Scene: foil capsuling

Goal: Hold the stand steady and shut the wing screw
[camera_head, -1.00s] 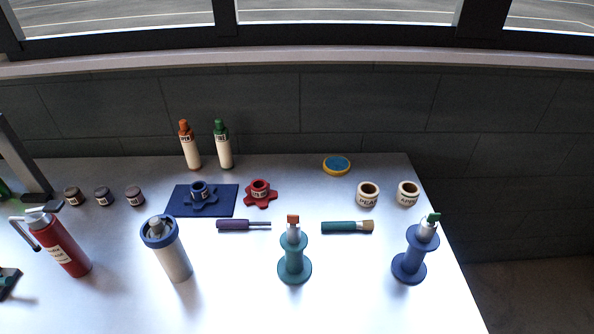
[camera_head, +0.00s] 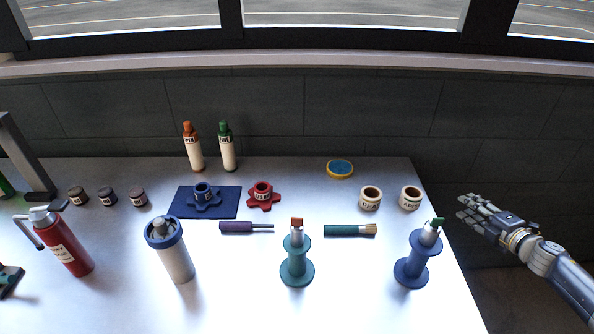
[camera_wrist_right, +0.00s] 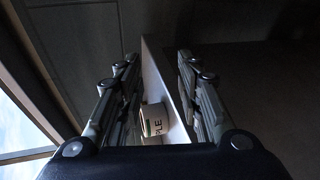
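No part is clearly recognisable as the wing screw. A grey upright post on a foot (camera_head: 38,192), cut by the left edge, may be the stand, but I cannot tell. A teal spool-shaped holder (camera_head: 296,272) carries a red-topped piece, and a blue one (camera_head: 411,272) carries a green-topped piece. My right gripper (camera_head: 464,209) is in the air beyond the table's right edge, right of the blue holder. It also shows in the right wrist view (camera_wrist_right: 157,65), fingers apart and nothing between their tips. My left gripper is not in view.
A red extinguisher-like bottle (camera_head: 68,250), a white blue-ringed canister (camera_head: 176,258), a blue plate (camera_head: 228,210) with a star-shaped piece and a red star-shaped piece (camera_head: 263,199) stand on the table (camera_head: 345,300). Cups (camera_head: 371,203) stand right; one labelled cup (camera_wrist_right: 153,120) shows between my right fingers.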

